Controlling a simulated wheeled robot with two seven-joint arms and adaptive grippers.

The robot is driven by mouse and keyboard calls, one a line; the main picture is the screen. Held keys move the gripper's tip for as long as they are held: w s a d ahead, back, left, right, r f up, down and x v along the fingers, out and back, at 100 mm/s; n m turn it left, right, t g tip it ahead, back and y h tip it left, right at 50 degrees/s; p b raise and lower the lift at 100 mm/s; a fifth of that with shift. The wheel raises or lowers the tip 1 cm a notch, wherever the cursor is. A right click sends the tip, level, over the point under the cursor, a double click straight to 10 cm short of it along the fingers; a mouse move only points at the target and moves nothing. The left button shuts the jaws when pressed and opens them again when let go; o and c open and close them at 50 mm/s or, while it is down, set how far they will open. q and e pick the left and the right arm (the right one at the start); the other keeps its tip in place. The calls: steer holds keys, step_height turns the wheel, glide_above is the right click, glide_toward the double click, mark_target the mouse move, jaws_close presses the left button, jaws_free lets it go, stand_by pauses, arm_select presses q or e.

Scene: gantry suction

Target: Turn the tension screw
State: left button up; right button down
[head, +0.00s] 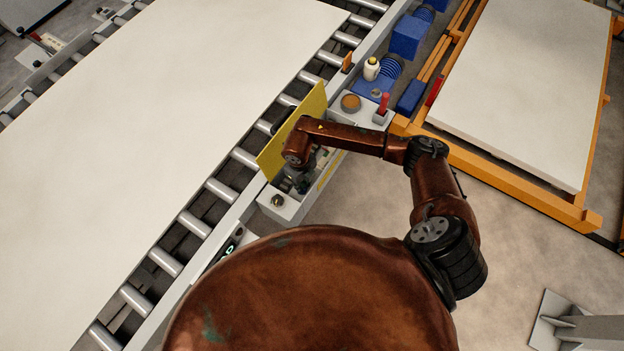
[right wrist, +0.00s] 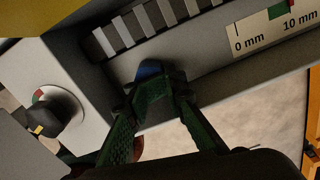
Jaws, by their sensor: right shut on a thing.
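In the head view my right gripper (head: 300,184) reaches down over a grey machine box beside the roller conveyor. In the right wrist view the right gripper (right wrist: 158,88) has its fingertips closed together on a small dark blue piece, which looks like the head of the tension screw (right wrist: 150,68). Most of the screw is hidden by the fingers. Behind it is a grey panel with a slotted strip (right wrist: 140,24). A scale plate (right wrist: 275,30) reads 0 mm to 10 mm, with a green band and a red part. My left gripper is not in view.
A black knob (right wrist: 52,115) on a ring with a red part sits left of the fingers. A yellow plate (head: 292,132) stands beside my right wrist. A red handle (head: 383,103) and a white bottle (head: 371,69) stand further back. An orange-framed stack (head: 530,75) is at right.

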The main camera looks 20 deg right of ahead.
steer(key=m, duration=0.1)
steer(key=s+a+m+p, duration=0.1)
steer(key=m, duration=0.1)
steer(key=shift+a+m, duration=0.2)
steer(key=shift+m, duration=0.1)
steer(key=m+p, duration=0.2)
steer(key=m, duration=0.1)
steer(key=shift+w+r, duration=0.1)
steer(key=shift+r, duration=0.05)
steer(key=shift+w+m+p, duration=0.15)
steer(key=shift+m+p, duration=0.25)
steer(key=shift+m, duration=0.6)
steer(key=shift+w+r+m, duration=0.15)
steer(key=shift+w+m, duration=0.1)
steer(key=shift+m, duration=0.05)
steer(key=c, duration=1.9)
jaws_free()
steer(key=shift+w+a, duration=0.1)
steer(key=o, duration=0.4)
steer(key=shift+d, duration=0.25)
steer(key=shift+s+f, duration=0.2)
steer(key=shift+d, duration=0.15)
